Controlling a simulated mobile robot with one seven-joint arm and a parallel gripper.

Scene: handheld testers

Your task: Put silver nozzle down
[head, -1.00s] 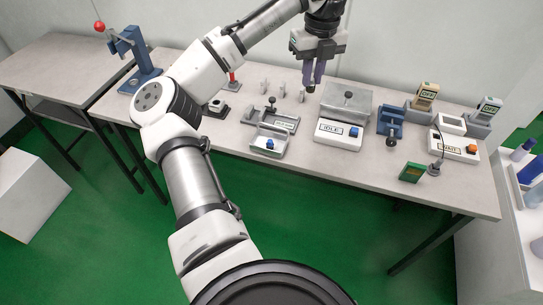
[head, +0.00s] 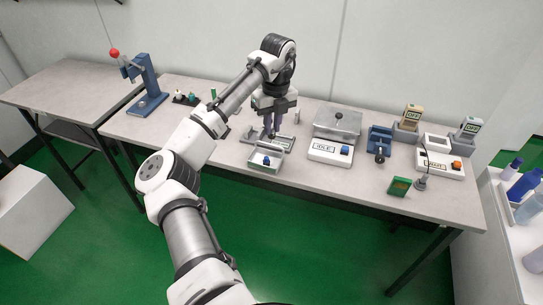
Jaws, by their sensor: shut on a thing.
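My gripper (head: 271,131) points down with its dark fingers close together over the grey open fixture (head: 262,163) at the front middle of the table. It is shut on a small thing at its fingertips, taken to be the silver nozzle. The fingers hide most of it, and its colour does not show clearly. I cannot tell whether it touches the fixture. A small pale upright piece (head: 297,117) stands on the table just right of my gripper.
A box labelled IDLE (head: 330,151) with a metal-lidded unit (head: 337,122) behind it stands right of my gripper. Further right are a blue holder (head: 379,141), a green device (head: 399,187) and testers. A blue press (head: 148,88) stands at the left.

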